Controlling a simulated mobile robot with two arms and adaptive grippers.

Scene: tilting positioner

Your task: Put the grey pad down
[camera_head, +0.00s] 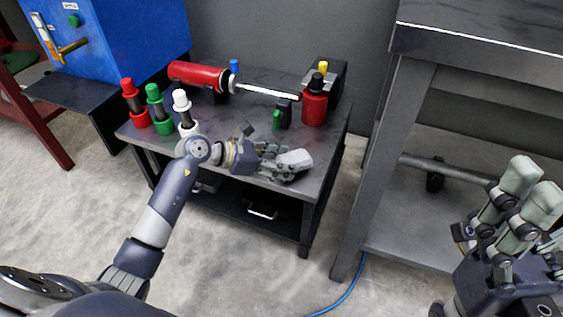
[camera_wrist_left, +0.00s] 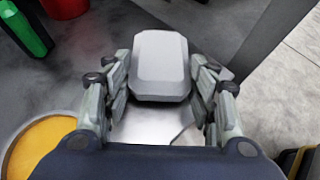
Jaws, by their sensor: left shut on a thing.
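The grey pad (camera_head: 296,159) is a pale grey block with bevelled edges. My left gripper (camera_head: 284,163) is shut on it over the front right part of the dark bench top (camera_head: 330,150). In the left wrist view the pad (camera_wrist_left: 160,65) sits between the fingers (camera_wrist_left: 160,95), with fingers on both sides of it. I cannot tell whether the pad touches the bench top. My right gripper (camera_head: 531,190) is at the lower right, away from the bench, with no object visible in it. Its fingers point up, and part of it is cut off by the frame edge.
Red (camera_head: 135,105), green (camera_head: 160,110) and white (camera_head: 184,112) handled pieces stand at the bench's left. A red cylinder (camera_head: 198,75) with a rod lies behind. A red bottle (camera_head: 314,103) and a small green-marked item (camera_head: 280,115) stand behind the pad. A taller table (camera_head: 480,50) is at right.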

